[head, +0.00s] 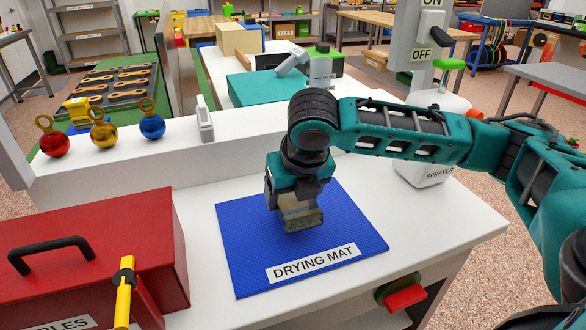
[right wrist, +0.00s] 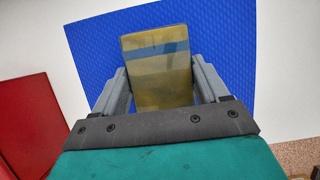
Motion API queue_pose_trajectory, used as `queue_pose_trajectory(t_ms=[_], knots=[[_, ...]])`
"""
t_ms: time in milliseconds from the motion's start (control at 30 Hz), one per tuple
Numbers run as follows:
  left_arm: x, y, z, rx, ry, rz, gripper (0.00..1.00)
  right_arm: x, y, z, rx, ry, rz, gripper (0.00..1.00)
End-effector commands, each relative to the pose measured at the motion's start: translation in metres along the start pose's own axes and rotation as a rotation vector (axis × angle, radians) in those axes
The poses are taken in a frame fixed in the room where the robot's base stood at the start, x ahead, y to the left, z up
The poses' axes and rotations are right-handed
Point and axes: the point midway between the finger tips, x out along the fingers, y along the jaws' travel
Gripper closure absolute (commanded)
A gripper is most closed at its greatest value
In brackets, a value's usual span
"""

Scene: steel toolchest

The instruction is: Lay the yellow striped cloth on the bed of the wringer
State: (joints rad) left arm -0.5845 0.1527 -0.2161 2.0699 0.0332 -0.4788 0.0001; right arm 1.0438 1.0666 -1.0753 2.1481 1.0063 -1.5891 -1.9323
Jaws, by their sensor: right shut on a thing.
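The yellow striped cloth shows as a flat, dull yellow piece with a blue-grey stripe in the right wrist view (right wrist: 158,88), between my two fingers. In the head view the cloth (head: 304,219) is a small yellowish block under the gripper. My right gripper (head: 294,203) is shut on it, over the blue drying mat (head: 244,262). I cannot tell whether the cloth touches the mat (right wrist: 95,45). I cannot make out a wringer in either view. My left gripper is not in view.
A red box (head: 90,245) with a black handle and a yellow latch stands at the left. Red, gold and blue ringed balls (head: 103,135) sit on the white ledge behind. A white sprayer (head: 436,170) stands at the right.

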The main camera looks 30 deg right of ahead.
Motion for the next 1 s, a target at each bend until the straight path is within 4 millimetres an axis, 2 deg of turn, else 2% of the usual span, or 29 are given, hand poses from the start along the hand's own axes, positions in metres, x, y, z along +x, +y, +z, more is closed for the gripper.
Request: queue_pose_trajectory(t_ms=[100, 200, 800, 833, 1000], knots=[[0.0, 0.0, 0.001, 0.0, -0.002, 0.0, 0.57, 0.013, -0.001, -0.006, -0.001, 0.001, -0.001, 0.62], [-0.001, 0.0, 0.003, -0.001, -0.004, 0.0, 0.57, 0.017, -0.001, -0.007, -0.001, 0.0, 0.0, 0.62], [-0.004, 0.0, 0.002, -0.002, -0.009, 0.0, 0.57, 0.025, 0.0, -0.011, -0.002, 0.0, 0.0, 0.62], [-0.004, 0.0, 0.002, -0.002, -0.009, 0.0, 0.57, 0.025, 0.0, -0.011, -0.001, 0.0, 0.0, 0.24], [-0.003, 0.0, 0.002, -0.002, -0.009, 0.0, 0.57, 0.025, 0.0, -0.011, -0.002, 0.0, 0.0, 0.08]])
